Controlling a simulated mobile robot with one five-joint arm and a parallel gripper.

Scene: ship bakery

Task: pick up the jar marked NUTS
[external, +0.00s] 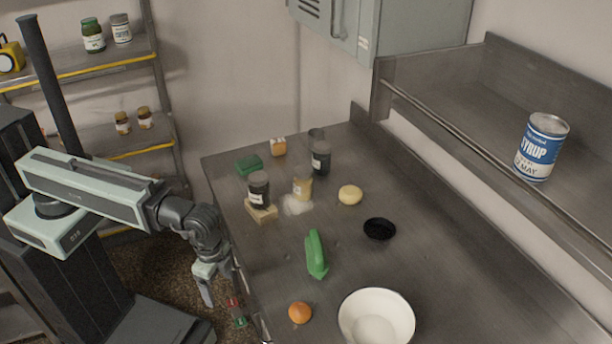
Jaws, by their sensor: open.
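Three jars stand on the steel counter (375,265). A dark jar with a pale label (259,192) stands on a small wooden block (262,213). A second dark jar with a pale label (321,158) stands farther back. A smaller jar with tan contents (303,188) stands between them, beside a white spill. The labels are too small to read, so I cannot tell which jar is marked NUTS. My gripper (220,288) is open and empty, pointing down off the counter's left edge, in front of and apart from the jars.
A green sponge (249,165), bread piece (278,147), yellow round item (350,195), black bowl (379,229), green item (315,255), orange (300,313) and white bowl (350,311) lie around the counter. A syrup can (541,147) stands on the right shelf (455,95).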

